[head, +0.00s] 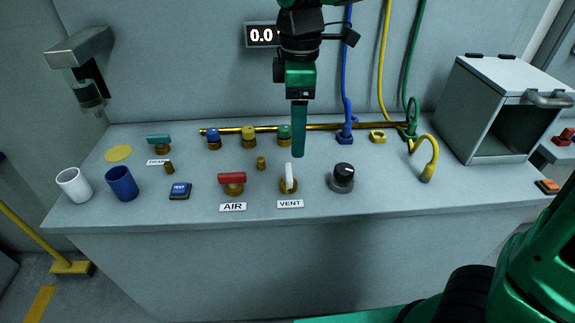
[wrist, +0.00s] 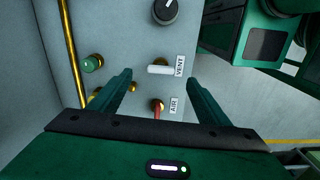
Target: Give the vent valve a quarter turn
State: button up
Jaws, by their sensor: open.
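The vent valve (head: 289,180) has a white lever handle on a brass base, behind a VENT label (head: 290,204) on the counter. In the head view the handle runs front to back, at right angles to the counter's front edge. In the wrist view the white handle (wrist: 160,69) lies crosswise, just beyond and between the fingertips, with its long side along the finger-to-finger line. My gripper (head: 299,153) is above and slightly behind the valve, pointing down. It also shows in the wrist view (wrist: 159,78), open and empty. The fingers look apart from the handle.
The red-handled AIR valve (head: 232,181) stands close left, a black knob (head: 343,175) close right. A brass pipe (head: 315,127) with coloured valves runs behind. A yellow hose end (head: 427,172) and an open grey box (head: 505,105) are farther right. Cups (head: 122,183) stand left.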

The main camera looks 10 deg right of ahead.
aim_at(289, 171)
jog(key=shift+n, duration=0.4)
jog(key=f, duration=0.3)
jog(key=a+f, duration=0.1)
jog(key=f, duration=0.6)
jog(key=shift+a+f, duration=0.35)
jog(key=c, duration=1.1)
